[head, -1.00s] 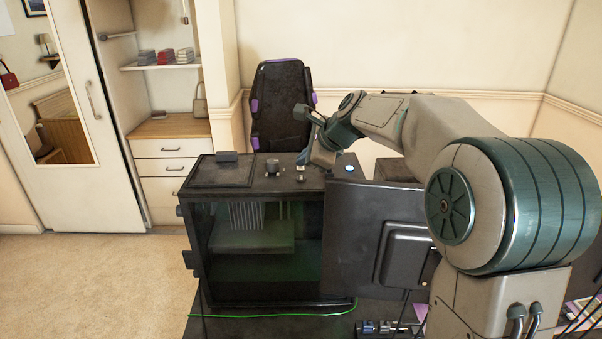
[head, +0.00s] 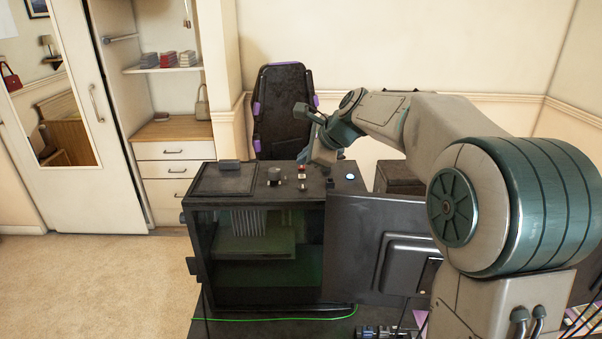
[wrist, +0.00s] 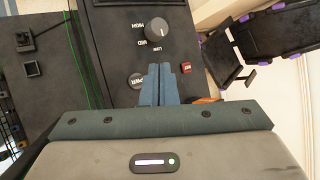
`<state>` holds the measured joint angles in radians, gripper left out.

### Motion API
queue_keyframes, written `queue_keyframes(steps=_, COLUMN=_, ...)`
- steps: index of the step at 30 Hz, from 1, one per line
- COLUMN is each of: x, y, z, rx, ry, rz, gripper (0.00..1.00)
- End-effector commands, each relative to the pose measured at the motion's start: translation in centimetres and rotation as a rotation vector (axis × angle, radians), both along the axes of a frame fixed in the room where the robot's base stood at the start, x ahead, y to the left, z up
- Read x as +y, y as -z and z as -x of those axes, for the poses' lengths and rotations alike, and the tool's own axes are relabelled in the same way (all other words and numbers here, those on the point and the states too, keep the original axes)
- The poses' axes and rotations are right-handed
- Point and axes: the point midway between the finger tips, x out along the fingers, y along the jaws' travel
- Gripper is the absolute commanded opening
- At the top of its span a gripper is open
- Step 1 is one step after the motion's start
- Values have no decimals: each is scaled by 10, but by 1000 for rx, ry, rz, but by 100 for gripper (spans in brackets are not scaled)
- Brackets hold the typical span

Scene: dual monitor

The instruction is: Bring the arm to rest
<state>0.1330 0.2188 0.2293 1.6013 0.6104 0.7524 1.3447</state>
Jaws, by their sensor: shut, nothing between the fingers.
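My arm reaches in from the right in the head view, bent at the elbow, and ends above the top of a black box-shaped machine (head: 262,250). My gripper (head: 302,158) is shut and empty, its fingers pointing down toward the machine's top. In the wrist view the shut fingers (wrist: 159,72) lie between a round power button (wrist: 136,81) and a small red button (wrist: 186,67). A dial knob (wrist: 157,30) marked with settings sits just beyond the fingertips. Whether the fingers touch the machine's top cannot be told.
A black chair (head: 284,110) with purple trim stands behind the machine. The back of a dark monitor (head: 372,245) is at the machine's front right. A green cable (head: 285,319) runs along the desk. Drawers (head: 174,170) stand at the left wall, with open carpet (head: 95,285) in front.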

Motion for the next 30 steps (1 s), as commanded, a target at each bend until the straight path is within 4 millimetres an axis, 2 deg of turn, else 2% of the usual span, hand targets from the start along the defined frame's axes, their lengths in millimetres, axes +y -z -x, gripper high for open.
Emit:
queue_keyframes(steps=5, x=31, y=5, z=49, rx=-100, ry=-207, rz=157, gripper=0)
queue_keyframes(steps=7, x=45, y=10, z=78, rx=-162, ry=-335, rz=255, gripper=0)
queue_keyframes(steps=9, x=46, y=16, z=107, rx=-216, ry=-452, rz=362, gripper=0)
queue_keyframes(steps=11, x=31, y=21, z=129, rx=-238, ry=-531, rz=462, gripper=0)
queue_keyframes(steps=14, x=-4, y=34, z=168, rx=-251, ry=-660, rz=627, gripper=0)
queue_keyframes(steps=18, x=-49, y=57, z=228, rx=-251, ry=-871, rz=839, gripper=0)
queue_keyframes(steps=24, x=-100, y=93, z=304, rx=-227, ry=-1163, rz=1044, gripper=0)
queue_keyframes(steps=27, x=-114, y=106, z=328, rx=-218, ry=-1265, rz=1094, gripper=0)
queue_keyframes(steps=30, x=-122, y=113, z=341, rx=-212, ry=-1325, rz=1121, gripper=0)
